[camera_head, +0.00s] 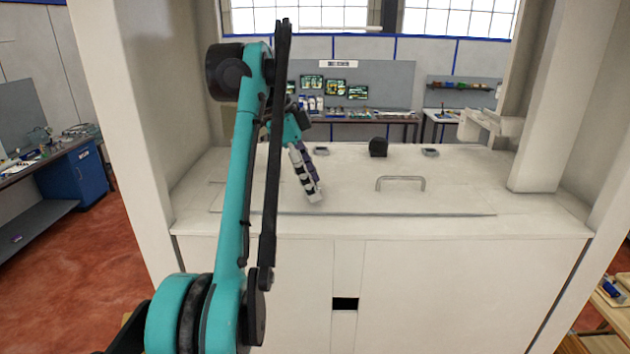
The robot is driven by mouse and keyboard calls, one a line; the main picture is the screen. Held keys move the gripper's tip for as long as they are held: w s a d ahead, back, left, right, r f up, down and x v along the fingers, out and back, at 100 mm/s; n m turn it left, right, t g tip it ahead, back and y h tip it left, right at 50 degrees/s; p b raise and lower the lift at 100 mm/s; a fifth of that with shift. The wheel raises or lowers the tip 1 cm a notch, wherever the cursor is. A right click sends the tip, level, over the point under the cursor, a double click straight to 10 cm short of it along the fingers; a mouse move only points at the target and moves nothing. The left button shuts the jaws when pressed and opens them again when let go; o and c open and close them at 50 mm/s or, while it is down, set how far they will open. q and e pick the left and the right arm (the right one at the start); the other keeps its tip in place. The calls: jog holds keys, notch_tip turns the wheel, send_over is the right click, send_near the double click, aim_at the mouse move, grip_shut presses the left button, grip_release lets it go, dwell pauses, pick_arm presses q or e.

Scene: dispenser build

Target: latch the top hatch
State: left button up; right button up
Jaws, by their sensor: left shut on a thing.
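The top hatch (450,200) is a flat pale panel lying level and flush with the top of a large white cabinet. A grey bar handle (400,179) stands up from the hatch. A small black block (378,147) sits behind the handle. Two small grey fittings, one at left (321,151) and one at right (430,152), flank the black block. My left gripper (315,197) points down over the left part of the hatch, left of the handle and apart from it. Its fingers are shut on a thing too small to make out. My right gripper is not in view.
White uprights (567,100) frame the cabinet on both sides, and a white bracket (490,125) juts in at the right. The cabinet front has a dark slot (345,304). The right part of the cabinet top is clear. Workbenches (360,117) stand farther back.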

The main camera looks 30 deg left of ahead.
pick_arm(q)
jog(key=shift+a+m, duration=0.15)
jog(key=shift+m, duration=0.25)
jog(key=o, duration=1)
jog(key=shift+o, duration=0.8)
jog(key=shift+s+a, duration=0.1)
jog(key=shift+a, duration=0.2)
jog(key=shift+d, duration=0.25)
